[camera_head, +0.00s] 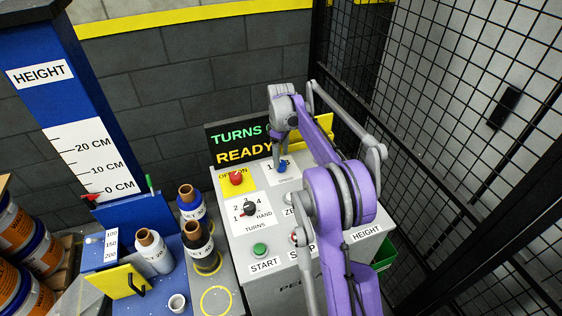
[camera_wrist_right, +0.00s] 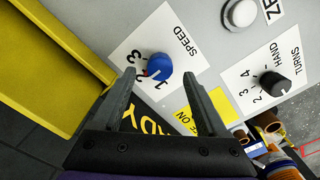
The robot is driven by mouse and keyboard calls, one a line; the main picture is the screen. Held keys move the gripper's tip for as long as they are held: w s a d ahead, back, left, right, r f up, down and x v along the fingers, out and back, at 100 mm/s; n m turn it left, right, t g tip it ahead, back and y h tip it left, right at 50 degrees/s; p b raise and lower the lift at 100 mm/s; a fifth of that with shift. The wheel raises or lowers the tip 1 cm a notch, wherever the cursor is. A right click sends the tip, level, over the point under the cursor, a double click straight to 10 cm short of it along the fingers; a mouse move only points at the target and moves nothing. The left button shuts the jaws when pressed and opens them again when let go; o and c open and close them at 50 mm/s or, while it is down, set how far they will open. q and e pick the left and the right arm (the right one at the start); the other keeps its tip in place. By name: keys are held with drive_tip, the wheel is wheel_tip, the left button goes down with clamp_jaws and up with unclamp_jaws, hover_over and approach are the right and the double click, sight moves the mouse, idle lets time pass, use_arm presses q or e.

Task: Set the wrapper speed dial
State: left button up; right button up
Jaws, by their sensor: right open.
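The blue speed dial (camera_head: 282,167) sits on a white SPEED label on the grey control panel (camera_head: 228,200). It also shows in the right wrist view as a round blue knob (camera_wrist_right: 159,68), with numbers around its side and a small red mark at its edge. My right gripper (camera_head: 280,153) is open over the dial. In the right wrist view its two fingertips (camera_wrist_right: 147,77) point at the knob, one on either side of its near edge. I cannot tell whether they touch it. My left gripper is not in view.
A black hand-turns dial (camera_head: 249,208), red button (camera_head: 236,178) and green start button (camera_head: 260,250) share the panel. A READY display (camera_head: 238,143) stands behind. Black mesh fencing (camera_head: 430,110) is at right. Film rolls (camera_head: 150,250) stand on the blue bench at left.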

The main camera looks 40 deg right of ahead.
sight(281, 163)
drive_tip(key=shift+f, duration=1.6)
drive_tip(key=shift+c, duration=0.2)
clamp_jaws()
